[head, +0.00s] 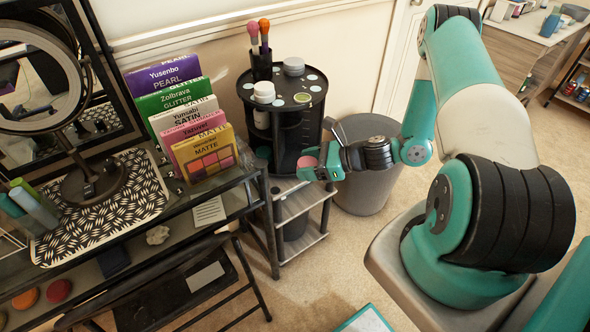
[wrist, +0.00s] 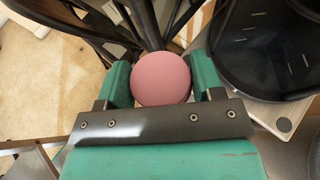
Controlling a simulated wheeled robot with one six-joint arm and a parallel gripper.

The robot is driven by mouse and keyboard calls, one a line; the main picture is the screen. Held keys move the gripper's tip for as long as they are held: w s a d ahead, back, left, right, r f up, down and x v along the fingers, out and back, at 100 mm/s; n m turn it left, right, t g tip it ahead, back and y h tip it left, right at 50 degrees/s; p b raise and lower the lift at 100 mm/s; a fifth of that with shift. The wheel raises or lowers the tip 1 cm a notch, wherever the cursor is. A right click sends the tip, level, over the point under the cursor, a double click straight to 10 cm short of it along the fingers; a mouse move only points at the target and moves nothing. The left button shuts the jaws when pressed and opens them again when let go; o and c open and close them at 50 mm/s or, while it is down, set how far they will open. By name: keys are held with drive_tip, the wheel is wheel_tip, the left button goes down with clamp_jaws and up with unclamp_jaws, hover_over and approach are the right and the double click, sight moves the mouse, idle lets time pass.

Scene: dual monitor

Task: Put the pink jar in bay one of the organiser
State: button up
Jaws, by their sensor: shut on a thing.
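The pink jar (head: 307,161) shows as a round pink top between the fingers of my gripper (head: 318,164). In the wrist view the pink jar (wrist: 160,78) sits between both green fingers, and my gripper (wrist: 160,82) is shut on it. The jar's lower part is hidden. The black round organiser (head: 291,87) stands on a small grey shelf unit, just left of and behind my gripper in the head view. I cannot tell which of its bays is bay one. A black curved body, which looks like the organiser (wrist: 268,50), fills the wrist view's upper right.
A white-lidded jar (head: 264,92), a grey-lidded jar (head: 294,66) and a brush cup (head: 262,66) stand on the organiser's top. A grey bin (head: 372,187) stands right of it. Upright palettes (head: 204,154) and a mirror (head: 38,90) occupy the desk at left.

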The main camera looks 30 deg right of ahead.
drive_tip(key=s+d+f+m+t+h+b, duration=0.35)
drive_tip(key=d+f+b, duration=0.4)
drive_tip(key=b, duration=0.35)
drive_tip(key=shift+m+g+h, duration=0.25)
drive_tip(key=shift+m+h, duration=0.1)
drive_tip(key=shift+m, duration=0.1)
drive_tip(key=w, duration=0.6)
drive_tip(key=w+f+b, duration=0.1)
drive_tip(key=w, duration=0.5)
drive_tip(key=w+b, duration=0.1)
drive_tip(key=w, duration=0.6)
drive_tip(key=shift+w+d+f, duration=0.1)
drive_tip(key=shift+d+f, duration=0.1)
drive_tip(key=shift+f, duration=0.15)
drive_tip(key=shift+w+f+b, duration=0.15)
drive_tip(key=shift+f+b, duration=0.75)
drive_tip(key=shift+f, duration=1.3)
drive_tip(key=shift+f, duration=0.1)
drive_tip(key=o, duration=0.6)
drive_tip(key=shift+o, duration=0.6)
